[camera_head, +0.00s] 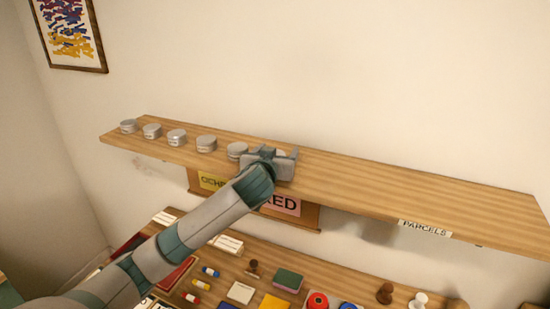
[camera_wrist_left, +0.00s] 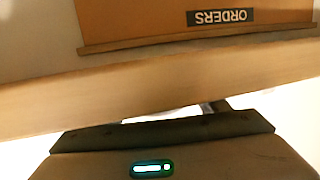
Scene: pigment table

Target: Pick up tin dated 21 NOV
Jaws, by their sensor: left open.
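Several round silver tins stand in a row on the left half of the wooden shelf (camera_head: 400,193) in the head view. They include the leftmost tin (camera_head: 128,126), a second tin (camera_head: 152,131), a third tin (camera_head: 176,137), a fourth tin (camera_head: 206,143) and a fifth tin (camera_head: 236,150). Their labels are too small to read, so I cannot tell which is dated 21 NOV. My left gripper (camera_head: 272,153) is open at the shelf, just right of the fifth tin. It may hide something behind it. The left wrist view shows no tin. My right gripper is not in view.
A board with yellow and pink labels hangs under the shelf. A PARCELS label (camera_head: 425,229) marks the shelf's front edge. The shelf's right half is clear.

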